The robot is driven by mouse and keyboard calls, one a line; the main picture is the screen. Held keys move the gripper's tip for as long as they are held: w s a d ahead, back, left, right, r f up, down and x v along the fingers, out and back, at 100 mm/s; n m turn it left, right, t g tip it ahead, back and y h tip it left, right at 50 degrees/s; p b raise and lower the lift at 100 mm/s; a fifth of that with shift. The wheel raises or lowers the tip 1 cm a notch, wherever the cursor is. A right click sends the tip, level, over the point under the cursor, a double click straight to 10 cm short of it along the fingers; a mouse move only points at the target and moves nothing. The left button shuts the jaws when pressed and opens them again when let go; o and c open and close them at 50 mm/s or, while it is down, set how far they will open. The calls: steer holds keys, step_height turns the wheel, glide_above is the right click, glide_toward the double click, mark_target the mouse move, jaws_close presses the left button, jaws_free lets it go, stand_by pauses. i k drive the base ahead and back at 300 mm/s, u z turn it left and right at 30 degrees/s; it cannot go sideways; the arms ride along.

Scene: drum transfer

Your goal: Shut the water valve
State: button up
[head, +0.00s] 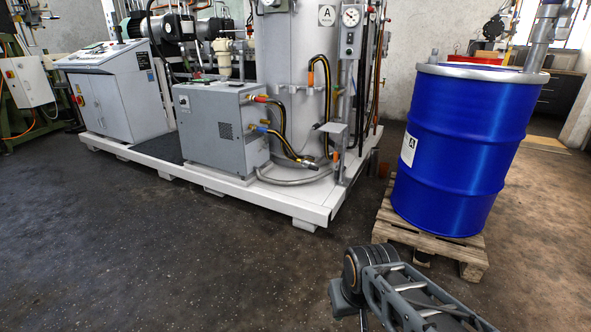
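No part is clearly marked as the water valve from here. Small candidates show on the machine: an orange piece (337,156) low on the upright pipe, another orange piece (311,79) higher up, and brass fittings with a red collar (261,99) and a blue collar (262,129) on the grey box. Black-and-yellow hoses run from these fittings. Whether any valve is open or shut is too small to tell. Part of my arm shows at the bottom right, apart from the machine. My gripper is not in view.
The machine stands on a white skid (290,205) with a grey box (215,125) and a control console (108,90). A blue drum (460,150) on a wooden pallet (430,246) stands at the right. Dark floor (170,260) is clear in front.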

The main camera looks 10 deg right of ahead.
mark_target(309, 167)
steer(key=u, duration=0.7)
steer(key=i, duration=1.55)
steer(key=u, duration=0.25)
steer(key=i, duration=1.1)
steer(key=z, duration=1.25)
steer(key=i, duration=1)
steer(key=z, duration=0.9)
